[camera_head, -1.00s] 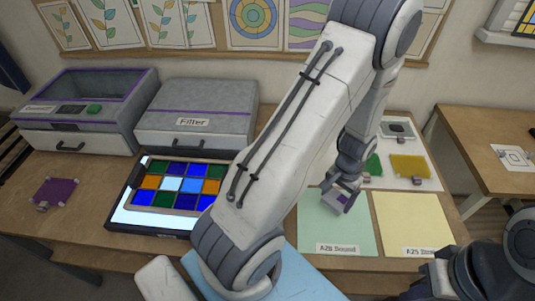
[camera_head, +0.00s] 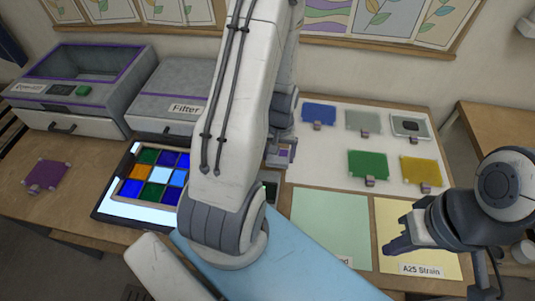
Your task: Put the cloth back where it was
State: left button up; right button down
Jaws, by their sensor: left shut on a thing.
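No piece I can clearly identify as a cloth shows. My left gripper (camera_head: 283,153) is partly behind my own arm, at the left edge of the white sheet. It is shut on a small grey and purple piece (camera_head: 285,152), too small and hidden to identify. My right gripper (camera_head: 396,243) is over the yellow sheet (camera_head: 395,208) marked A25 Strain, pointing left. Nothing shows in it, and its jaw gap is unclear.
Blue (camera_head: 318,113), green (camera_head: 367,164) and yellow (camera_head: 420,171) plates lie on the white sheet (camera_head: 330,150). A lit panel of coloured tiles (camera_head: 150,174), a purple plate (camera_head: 46,175) and a Filter box (camera_head: 170,95) are left. A green sheet (camera_head: 318,212) lies in front.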

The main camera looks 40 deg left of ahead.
pick_arm(q)
jog(key=a+f, duration=0.1)
jog(key=a, duration=0.1)
jog(key=w+a+f+p, duration=0.1)
jog(key=a, duration=0.1)
jog(key=w+a+f, duration=0.1)
jog(key=a+f, duration=0.1)
jog(key=shift+a, duration=0.1)
notch_tip(320, 180, down, 4)
jog(key=shift+r+p, duration=0.25)
jog(key=shift+p, duration=0.6)
jog(key=shift+f, duration=0.2)
jog(key=shift+f, duration=0.2)
jog(key=o, duration=1.3)
jog(key=shift+o, duration=0.2)
jog(key=shift+r, duration=0.15)
